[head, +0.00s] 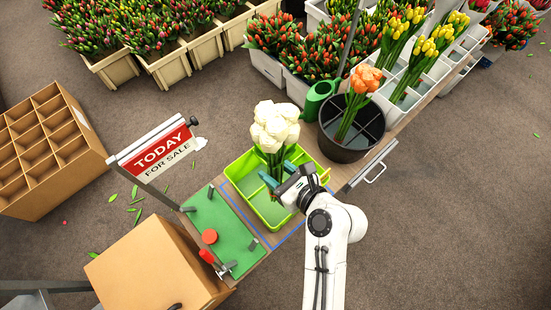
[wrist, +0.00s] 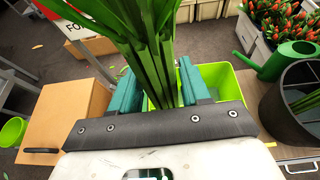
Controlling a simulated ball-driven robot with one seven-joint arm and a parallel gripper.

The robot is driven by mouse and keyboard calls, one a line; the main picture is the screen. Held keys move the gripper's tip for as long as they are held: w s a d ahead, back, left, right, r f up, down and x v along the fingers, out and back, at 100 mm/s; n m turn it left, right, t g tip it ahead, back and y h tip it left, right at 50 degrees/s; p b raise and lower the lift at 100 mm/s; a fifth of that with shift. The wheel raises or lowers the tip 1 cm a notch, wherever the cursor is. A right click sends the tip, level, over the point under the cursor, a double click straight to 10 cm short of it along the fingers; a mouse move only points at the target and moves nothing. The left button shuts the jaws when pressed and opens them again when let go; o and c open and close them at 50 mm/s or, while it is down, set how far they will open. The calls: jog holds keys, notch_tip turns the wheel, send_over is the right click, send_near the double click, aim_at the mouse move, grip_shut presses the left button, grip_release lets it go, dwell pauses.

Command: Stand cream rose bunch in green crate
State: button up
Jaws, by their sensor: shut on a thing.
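The cream rose bunch (head: 274,128) stands upright, white heads up and green stems down, over the green crate (head: 273,215). My gripper (head: 277,174) is shut on its stems from the near side. In the wrist view the green stems (wrist: 155,62) pass between the two teal fingers of my gripper (wrist: 160,85). The crate's bright green wall (wrist: 222,75) shows behind the fingers. The stems' lower ends are hidden, so I cannot tell whether they touch the crate floor.
A black bucket (head: 353,146) with orange tulips stands right of the crate. A green watering can (head: 318,98) is behind it. A green mat (head: 220,232) with a red-handled tool lies left. The red TODAY sign (head: 161,149) rises at the left. A cardboard box (head: 155,268) stands front left.

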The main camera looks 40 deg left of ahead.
jog(key=shift+f+b, duration=4.9)
jog(key=shift+f, duration=4.35)
jog(key=o, duration=1.8)
jog(key=shift+d, duration=0.1)
jog(key=v, duration=1)
jog(key=shift+d+r+p, duration=0.1)
jog(key=shift+d+p, duration=0.2)
jog(key=shift+p, duration=0.05)
